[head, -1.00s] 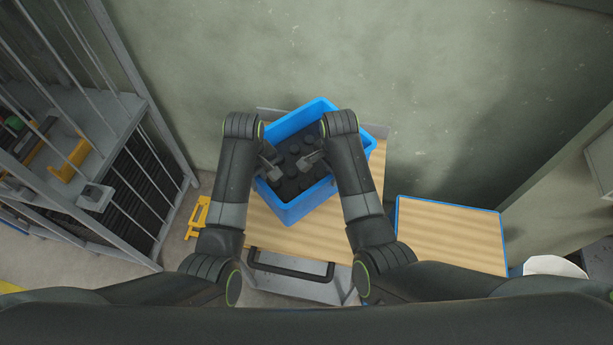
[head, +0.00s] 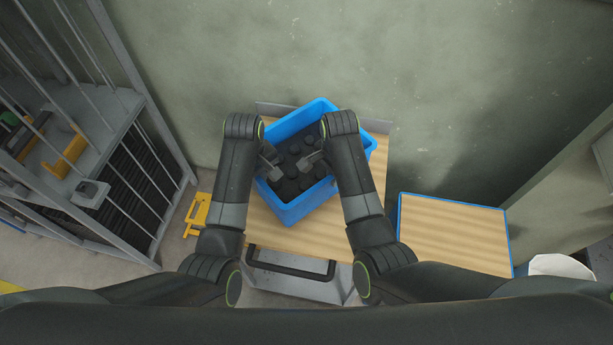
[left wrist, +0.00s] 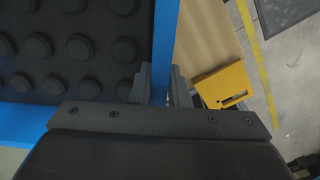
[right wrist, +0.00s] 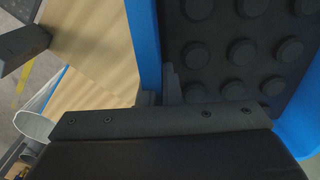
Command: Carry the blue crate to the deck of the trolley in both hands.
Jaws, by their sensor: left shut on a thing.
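The blue crate (head: 308,208) has a black studded floor and sits turned at an angle over the trolley's wooden deck (head: 340,236). I cannot tell whether its base touches the deck. My left gripper (head: 271,170) is shut on the crate's left wall, whose blue edge runs between the fingers in the left wrist view (left wrist: 163,85). My right gripper (head: 310,162) has its fingers on both sides of another crate wall, close against it in the right wrist view (right wrist: 160,92). My forearms hide parts of the crate's sides.
A black handle (head: 290,272) is at the trolley's near side. A blue-edged wooden table (head: 453,235) stands to the right, bare. A barred grey rack (head: 100,150) stands at the left. A yellow object (head: 197,213) lies beside the trolley. A wall (head: 300,55) rises behind.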

